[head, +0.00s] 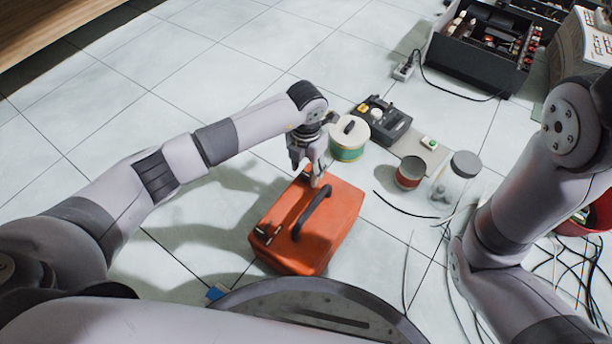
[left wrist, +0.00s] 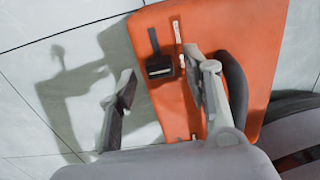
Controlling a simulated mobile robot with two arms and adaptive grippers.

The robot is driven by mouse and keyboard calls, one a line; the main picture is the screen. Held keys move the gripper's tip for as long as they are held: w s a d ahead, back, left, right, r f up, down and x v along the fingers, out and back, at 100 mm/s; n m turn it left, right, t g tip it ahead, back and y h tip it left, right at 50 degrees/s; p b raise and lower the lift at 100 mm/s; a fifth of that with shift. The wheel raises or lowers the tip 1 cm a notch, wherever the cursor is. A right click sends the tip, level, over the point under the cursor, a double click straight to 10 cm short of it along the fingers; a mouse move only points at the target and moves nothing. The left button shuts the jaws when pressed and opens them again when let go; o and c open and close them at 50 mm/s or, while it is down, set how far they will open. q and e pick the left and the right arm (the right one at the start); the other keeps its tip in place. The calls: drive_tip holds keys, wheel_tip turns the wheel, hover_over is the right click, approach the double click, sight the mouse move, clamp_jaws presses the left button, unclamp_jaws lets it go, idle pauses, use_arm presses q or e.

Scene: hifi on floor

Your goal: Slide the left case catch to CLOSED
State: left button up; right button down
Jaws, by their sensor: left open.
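The orange case (head: 335,228) lies on the tiled floor with its black handle (head: 312,212) on top. It fills the middle of the left wrist view (left wrist: 262,30). There, a black sliding catch (left wrist: 160,67) sits at the lower end of a short dark track, beside a pale marked strip (left wrist: 178,32). Part of another catch (left wrist: 193,136) shows lower down, mostly hidden by my finger. I cannot tell which is the left one. My left gripper (head: 313,178) is open over the case's far end; in the wrist view its fingers (left wrist: 160,98) are apart, with nothing between them gripped.
A white and green tub (head: 349,140) stands just behind the case. A dark device (head: 384,120), a red tin (head: 408,172) and a clear jar (head: 456,180) are to the right. Loose cables lie at the right. The floor left of the case is clear.

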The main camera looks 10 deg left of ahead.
use_arm(q)
drive_tip(key=shift+f, duration=0.55)
drive_tip(key=shift+c, duration=0.6)
clamp_jaws()
